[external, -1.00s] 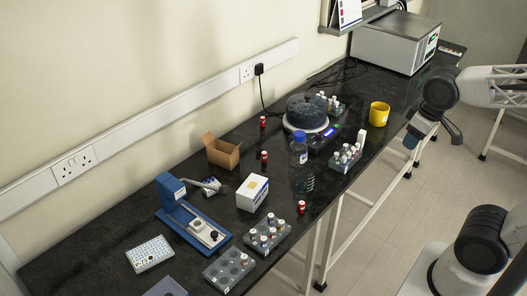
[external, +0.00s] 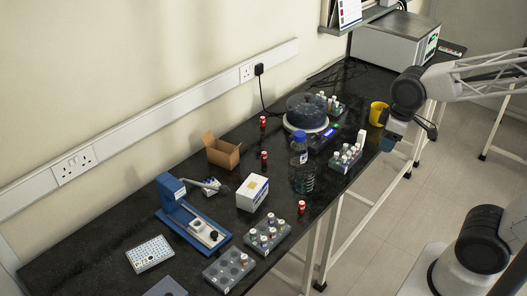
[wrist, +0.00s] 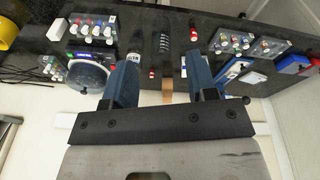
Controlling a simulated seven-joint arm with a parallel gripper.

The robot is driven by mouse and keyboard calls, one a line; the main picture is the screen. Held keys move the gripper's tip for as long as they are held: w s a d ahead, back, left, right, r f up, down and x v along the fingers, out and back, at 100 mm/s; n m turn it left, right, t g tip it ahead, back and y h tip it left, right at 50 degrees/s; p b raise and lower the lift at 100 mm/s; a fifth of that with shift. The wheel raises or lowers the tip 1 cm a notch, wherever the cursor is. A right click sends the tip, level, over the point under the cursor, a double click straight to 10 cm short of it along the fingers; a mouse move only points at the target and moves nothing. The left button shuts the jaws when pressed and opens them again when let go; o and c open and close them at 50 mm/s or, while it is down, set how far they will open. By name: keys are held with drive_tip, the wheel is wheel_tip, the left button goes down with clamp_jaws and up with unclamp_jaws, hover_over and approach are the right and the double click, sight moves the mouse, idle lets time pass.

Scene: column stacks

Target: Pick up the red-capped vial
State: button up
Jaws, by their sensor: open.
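Several vials with red caps are in view, and I cannot tell which one the task means. One small red vial (external: 301,207) stands alone near the front edge of the bench. A second red vial (external: 264,158) stands by the cardboard box, and a third red vial (external: 263,122) stands farther back near the wall. In the wrist view, one red vial (wrist: 193,34) shows near the top, right of centre. My gripper (external: 386,147) is open and empty, high near the bench's front edge and well apart from these vials. Its blue fingers also show in the wrist view (wrist: 161,62).
Vial racks (external: 268,234) (external: 346,157) line the front edge. A blue-capped bottle (external: 299,154), white box (external: 252,192), cardboard box (external: 222,152) and round-lidded device (external: 307,112) stand mid-bench. A yellow mug (external: 377,113) is near my gripper.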

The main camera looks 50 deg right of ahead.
drive_tip(key=w+a+f+n+g, duration=0.1)
drive_tip(key=w+a+f+n, duration=0.55)
drive_tip(key=w+f, duration=0.35)
drive_tip(key=n+g, duration=0.1)
drive_tip(key=n, duration=0.7)
hover_over(302, 203)
wheel_tip(302, 203, down, 11)
drive_tip(key=shift+w+d+f, duration=0.15)
drive_tip(key=shift+f, duration=0.05)
drive_tip(key=shift+f, duration=0.1)
drive_tip(key=shift+f, duration=1.25)
drive_tip(key=shift+f, duration=2.6)
